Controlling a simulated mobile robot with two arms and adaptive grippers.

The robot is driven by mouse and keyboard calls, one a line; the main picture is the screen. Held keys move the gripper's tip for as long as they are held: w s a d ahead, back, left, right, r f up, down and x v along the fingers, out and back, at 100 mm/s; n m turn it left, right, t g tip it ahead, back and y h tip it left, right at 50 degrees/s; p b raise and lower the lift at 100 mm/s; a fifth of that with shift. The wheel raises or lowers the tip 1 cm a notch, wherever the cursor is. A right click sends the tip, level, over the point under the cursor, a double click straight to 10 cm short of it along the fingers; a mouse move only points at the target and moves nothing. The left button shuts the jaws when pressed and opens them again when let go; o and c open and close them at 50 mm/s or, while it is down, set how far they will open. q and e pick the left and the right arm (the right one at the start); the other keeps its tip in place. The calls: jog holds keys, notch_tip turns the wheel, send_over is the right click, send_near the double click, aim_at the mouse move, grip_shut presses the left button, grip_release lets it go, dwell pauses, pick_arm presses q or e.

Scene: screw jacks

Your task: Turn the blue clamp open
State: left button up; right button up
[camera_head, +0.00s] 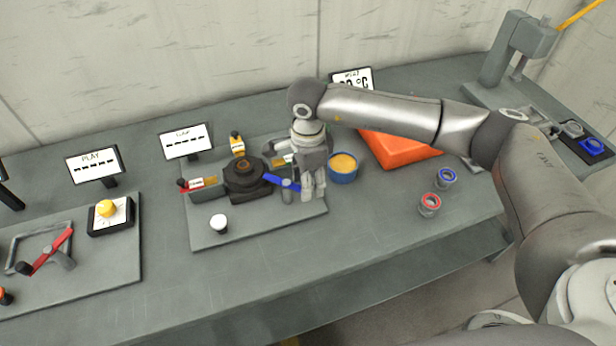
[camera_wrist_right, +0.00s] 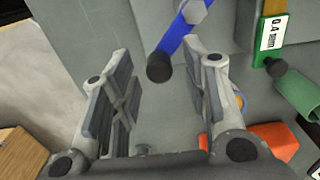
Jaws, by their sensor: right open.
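The blue clamp (camera_head: 283,182) is a blue lever sticking out on the right side of the dark round jack (camera_head: 245,175) on a grey plate. My right gripper (camera_head: 312,190) points down at the lever's outer end and hides part of it. In the right wrist view, the blue lever (camera_wrist_right: 175,40) comes in from the top, and its black tip (camera_wrist_right: 160,67) appears between the open fingers (camera_wrist_right: 158,75). I cannot tell whether either finger touches it. My left gripper is out of view.
A white knob (camera_head: 219,223) stands on the plate (camera_head: 255,230). Red and yellow levers are on the jack's other sides. A blue cup with yellow contents (camera_head: 343,167) and an orange block (camera_head: 400,150) lie right of the gripper. The front of the table is clear.

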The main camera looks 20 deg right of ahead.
jog(key=shift+f, duration=0.35)
grip_shut()
